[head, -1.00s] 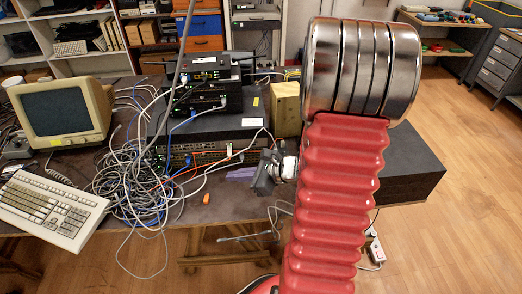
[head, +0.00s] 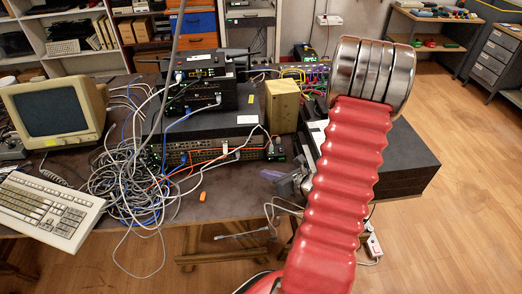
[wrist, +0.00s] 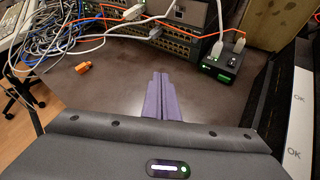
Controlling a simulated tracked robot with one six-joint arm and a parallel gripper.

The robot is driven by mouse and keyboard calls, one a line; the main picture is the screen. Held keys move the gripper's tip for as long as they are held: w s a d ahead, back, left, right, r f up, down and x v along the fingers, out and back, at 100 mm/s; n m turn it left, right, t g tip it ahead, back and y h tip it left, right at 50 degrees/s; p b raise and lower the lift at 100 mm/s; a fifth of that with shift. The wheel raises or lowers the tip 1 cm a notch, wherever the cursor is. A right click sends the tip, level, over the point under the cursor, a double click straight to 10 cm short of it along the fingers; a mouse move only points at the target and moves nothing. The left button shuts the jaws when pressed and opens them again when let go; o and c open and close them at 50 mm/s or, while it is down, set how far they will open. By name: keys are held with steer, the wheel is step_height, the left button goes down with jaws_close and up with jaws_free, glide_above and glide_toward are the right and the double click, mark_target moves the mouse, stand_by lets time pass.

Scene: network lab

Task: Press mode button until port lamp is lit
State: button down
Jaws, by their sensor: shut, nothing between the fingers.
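The network switch (head: 205,155) with rows of ports stands in the stack on the bench, and its port face (wrist: 195,50) shows at the top of the wrist view. Grey and orange cables cross its front. A small black box (wrist: 222,66) with plugged cables and green lights sits to its right, also in the head view (head: 275,149). I cannot make out the mode button or tell which light is the port lamp. My gripper (wrist: 159,76), with purple fingers, is shut and empty over bare bench, apart from the switch and box; it is partly visible in the head view (head: 272,175).
A tangle of cables (head: 125,180) lies left of the stack. An orange connector (wrist: 82,68) lies on the bench. A tan box (head: 281,106) stands behind the black box. Dark units with labels reading OK (wrist: 298,110) stand at the right. Bench before the switch is mostly clear.

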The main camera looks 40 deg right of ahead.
steer(key=shift+w+d, duration=0.8)
steer(key=shift+w, duration=0.4)
steer(key=shift+w+d, duration=0.85)
steer(key=shift+w, duration=0.3)
steer(key=shift+w+d, duration=0.8)
steer(key=shift+w, duration=0.4)
steer(key=shift+w+d, duration=0.1)
steer(key=shift+w, duration=0.05)
steer(key=shift+w+d+r, duration=0.1)
steer(key=shift+w, duration=0.1)
steer(key=shift+w+d, duration=0.2)
steer(key=shift+w, duration=0.1)
stand_by(0.5)
steer(key=shift+s+a, duration=0.4)
steer(key=shift+s, duration=0.25)
stand_by(0.3)
steer(key=shift+s+a, duration=0.75)
steer(key=shift+s, duration=0.3)
steer(key=shift+s+a, duration=0.7)
steer(key=shift+s, duration=0.3)
